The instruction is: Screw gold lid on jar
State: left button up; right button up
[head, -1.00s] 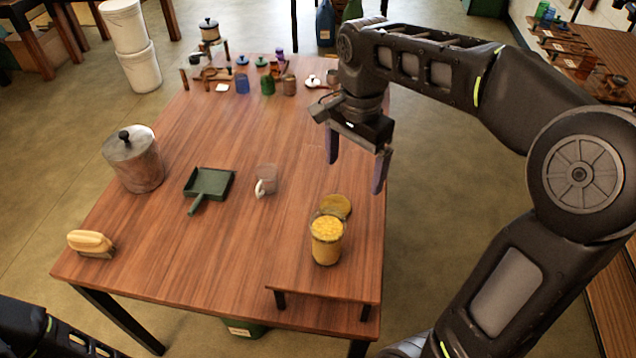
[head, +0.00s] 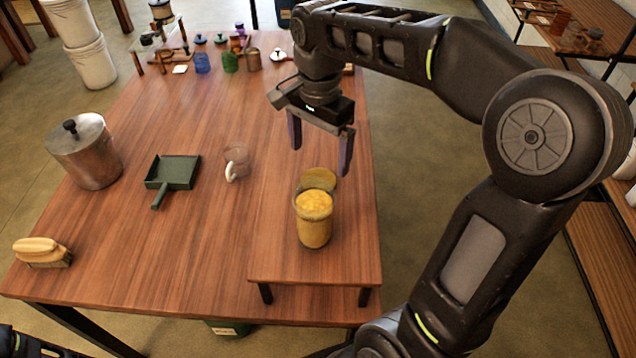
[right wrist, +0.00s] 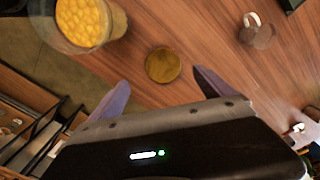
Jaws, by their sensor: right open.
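The glass jar (head: 314,222) full of yellow pieces stands upright on the low wooden riser at the table's right side. Its top has no lid on it. The gold lid (head: 319,178) lies flat just behind the jar, partly hidden by the jar's rim. In the right wrist view the gold lid (right wrist: 162,65) lies ahead of the space between my fingers, with the jar (right wrist: 84,20) to its left. My right gripper (head: 319,160) is open and empty, pointing down above and behind the lid, apart from it. Only a bit of my left arm shows at the lower left; its gripper is not visible.
A clear mug (head: 236,162), a green dustpan (head: 173,173), a metal pot (head: 86,152) and a brush (head: 42,252) stand left on the table (head: 150,240). Several small jars and tools are at the back. The riser (head: 300,268) is bare in front of the jar.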

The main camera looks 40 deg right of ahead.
aim_at(318, 175)
jog(key=shift+f, duration=1.25)
jog(key=shift+w+f+p, duration=0.15)
jog(key=shift+f+p, duration=0.2)
jog(key=shift+f, duration=1)
jog(key=shift+w+f+p, duration=0.1)
jog(key=shift+f+p, duration=0.2)
jog(key=shift+f, duration=1)
jog(key=c, duration=1.5)
jog(key=shift+r+b, duration=0.4)
jog(key=shift+r, duration=4.65)
jog(key=shift+c, duration=0.2)
